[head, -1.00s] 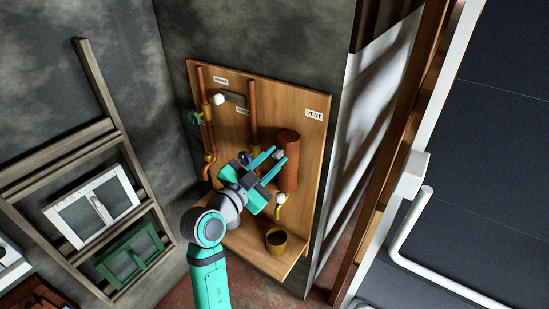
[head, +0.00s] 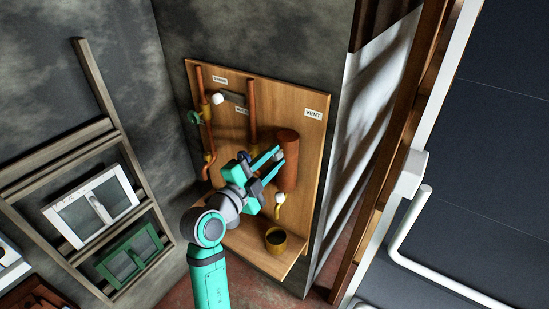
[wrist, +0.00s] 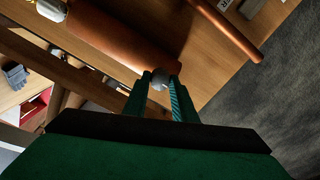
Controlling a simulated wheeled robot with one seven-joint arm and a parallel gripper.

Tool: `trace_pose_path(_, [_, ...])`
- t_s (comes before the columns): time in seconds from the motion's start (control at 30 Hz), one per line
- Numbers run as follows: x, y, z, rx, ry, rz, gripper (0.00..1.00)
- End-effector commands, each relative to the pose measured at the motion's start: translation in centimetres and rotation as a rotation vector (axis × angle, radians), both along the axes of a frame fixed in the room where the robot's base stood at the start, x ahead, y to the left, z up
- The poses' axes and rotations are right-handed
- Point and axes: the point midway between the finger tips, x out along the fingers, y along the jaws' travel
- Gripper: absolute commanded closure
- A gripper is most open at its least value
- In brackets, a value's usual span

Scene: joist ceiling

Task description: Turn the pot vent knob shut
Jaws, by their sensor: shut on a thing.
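The copper pot (head: 289,172) is an upright cylinder on the wooden board, below a VENT label (head: 314,113). It also shows in the wrist view (wrist: 125,38). The small grey pot vent knob (wrist: 159,82) sits at the end of the pot, between my two fingers. My gripper (wrist: 160,76) is shut on the knob, with a finger on either side. In the head view my gripper (head: 279,155) reaches the pot's upper left side, and its fingers mostly hide the knob.
A white knob (head: 280,197) on a yellow pipe is just below the pot. A brass cup (head: 276,240) stands on the ledge. Copper pipes (head: 252,110) and a green handwheel (head: 193,118) are at the left of the board (head: 225,75). A wooden rack (head: 60,160) leans at the left.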

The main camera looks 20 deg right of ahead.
Motion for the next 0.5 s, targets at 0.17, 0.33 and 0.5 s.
trace_pose_path(0.17, [-0.01, -0.02, 0.01, 0.006, -0.007, 0.000, 0.98])
trace_pose_path(0.33, [0.00, -0.02, 0.02, 0.006, -0.008, 0.000, 0.98])
trace_pose_path(0.5, [-0.01, -0.02, 0.03, 0.006, -0.007, 0.000, 0.59])
